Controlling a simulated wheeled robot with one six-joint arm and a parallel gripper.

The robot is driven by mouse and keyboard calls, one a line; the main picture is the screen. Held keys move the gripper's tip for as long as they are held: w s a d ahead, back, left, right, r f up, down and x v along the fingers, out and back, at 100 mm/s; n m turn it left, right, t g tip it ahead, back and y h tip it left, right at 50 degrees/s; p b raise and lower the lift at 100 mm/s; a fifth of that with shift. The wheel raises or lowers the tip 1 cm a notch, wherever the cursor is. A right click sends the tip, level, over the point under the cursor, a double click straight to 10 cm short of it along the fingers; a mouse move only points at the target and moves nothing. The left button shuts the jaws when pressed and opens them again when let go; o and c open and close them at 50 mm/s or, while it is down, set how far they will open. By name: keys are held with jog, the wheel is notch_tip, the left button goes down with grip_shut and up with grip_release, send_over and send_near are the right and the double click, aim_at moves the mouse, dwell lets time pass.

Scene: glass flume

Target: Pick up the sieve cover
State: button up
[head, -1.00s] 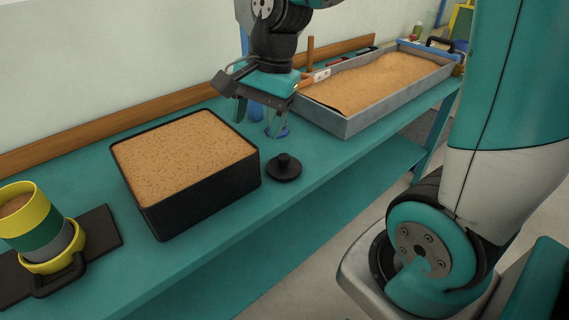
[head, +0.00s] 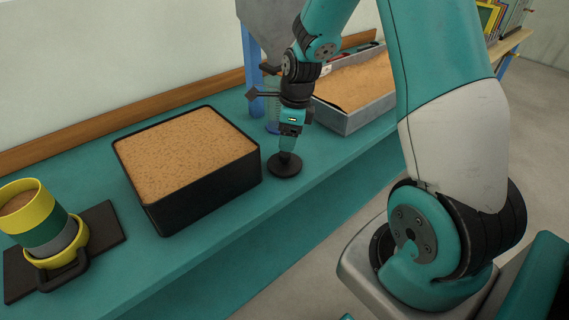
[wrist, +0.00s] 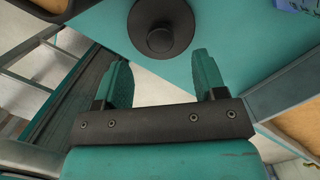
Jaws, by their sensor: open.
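The sieve cover appears to be the round black lid with a central knob (head: 285,167), lying flat on the teal bench in the head view. It also shows at the top of the wrist view (wrist: 161,28), with its knob facing the camera. My gripper (head: 287,150) points down over the lid's knob in the head view. In the wrist view my gripper (wrist: 160,78) has its two teal fingers spread apart with nothing between them. The lid lies beyond the fingertips there. How much height is left between fingertips and knob I cannot tell.
A black square box of brown grains (head: 158,209) stands left of the lid. A grey sand tray (head: 350,122) is at the right, with a clear cylinder (head: 272,120) nearby. The bench's front edge is close.

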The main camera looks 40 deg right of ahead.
aim_at(285, 153)
jog(key=f, duration=0.6)
jog(key=shift+w+a+f, duration=0.3)
jog(key=shift+f, duration=0.1)
jog(key=c, duration=1)
